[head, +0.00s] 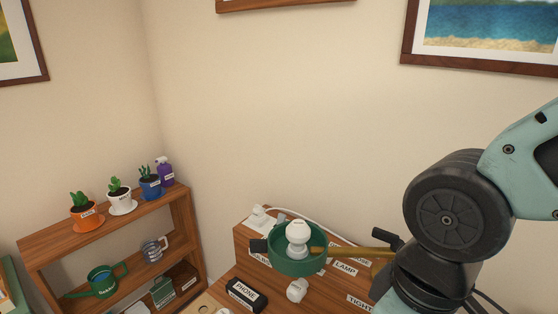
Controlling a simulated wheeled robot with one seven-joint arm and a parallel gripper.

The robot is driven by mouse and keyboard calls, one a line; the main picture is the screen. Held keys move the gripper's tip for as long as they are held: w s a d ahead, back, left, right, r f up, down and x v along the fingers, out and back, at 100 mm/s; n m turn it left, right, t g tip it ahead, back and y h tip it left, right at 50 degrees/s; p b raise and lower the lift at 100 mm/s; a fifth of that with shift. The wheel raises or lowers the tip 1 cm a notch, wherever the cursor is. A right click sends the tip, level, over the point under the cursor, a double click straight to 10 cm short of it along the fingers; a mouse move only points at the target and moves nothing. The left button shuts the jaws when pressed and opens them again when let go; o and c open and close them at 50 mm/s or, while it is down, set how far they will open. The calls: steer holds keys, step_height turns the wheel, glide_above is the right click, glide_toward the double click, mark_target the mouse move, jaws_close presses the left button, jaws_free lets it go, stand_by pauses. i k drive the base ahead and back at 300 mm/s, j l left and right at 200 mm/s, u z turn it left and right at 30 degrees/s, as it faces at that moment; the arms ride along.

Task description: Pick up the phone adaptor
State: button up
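A black block (243,292) with a white label reading PHONE lies at the bottom of the head view, on the wooden surface left of centre. It looks like the phone adaptor. A small white plug-like piece (297,290) lies to its right. My gripper (392,262) is at the end of the arm on the right, well right of the black block and apart from it. The gripper's fingers are mostly hidden, and I cannot make out their opening.
A green dish-shaped lamp head (303,262) with a white bulb and brass arm sits between the block and my gripper. Labels read LAMP and partly TIGHT. A white plug with a cord (260,218) stands behind. A wooden shelf (150,218) with potted plants is left.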

mark_target(256, 302)
steer(key=j+z, duration=0.2)
steer(key=j, duration=0.45)
steer(key=j+z, duration=0.2)
steer(key=j, duration=0.45)
steer(key=k+j+z, duration=0.15)
steer(key=j, duration=0.5)
steer(key=j+z, duration=0.2)
steer(key=j, duration=0.45)
steer(key=k, duration=0.05)
